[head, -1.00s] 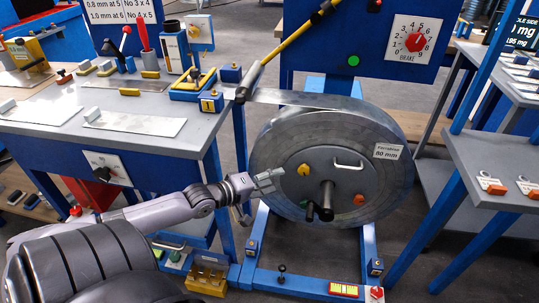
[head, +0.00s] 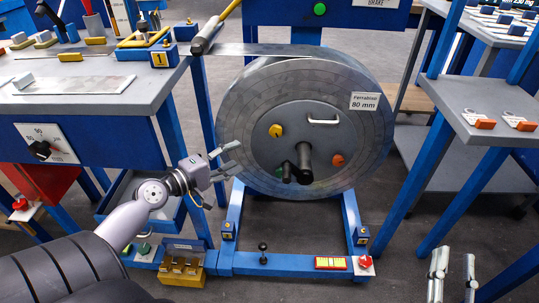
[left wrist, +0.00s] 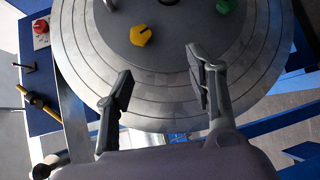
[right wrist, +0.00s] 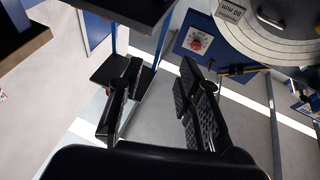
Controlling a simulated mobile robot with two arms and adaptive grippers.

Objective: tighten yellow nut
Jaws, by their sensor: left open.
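The yellow nut (head: 276,130) is on the grey face of the large steel strip reel (head: 238,120), left of its upper middle. My left gripper (head: 228,158) is open, in front of the reel's left rim, lower and to the left of the nut. In the left wrist view the nut (left wrist: 141,35) lies beyond the two spread, empty fingertips (left wrist: 160,90), and nothing hides it. My right gripper (head: 453,268) is at the bottom right, away from the reel. The right wrist view shows its fingers (right wrist: 158,85) apart with nothing between them.
A black hub and crank handle (head: 303,165), a pale bar handle (head: 323,121) and an orange knob (head: 338,160) stick out from the reel face. A workbench (head: 60,100) stands to the left, a blue-framed shelf (head: 480,125) to the right. A yellow box (head: 184,270) sits low by the stand.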

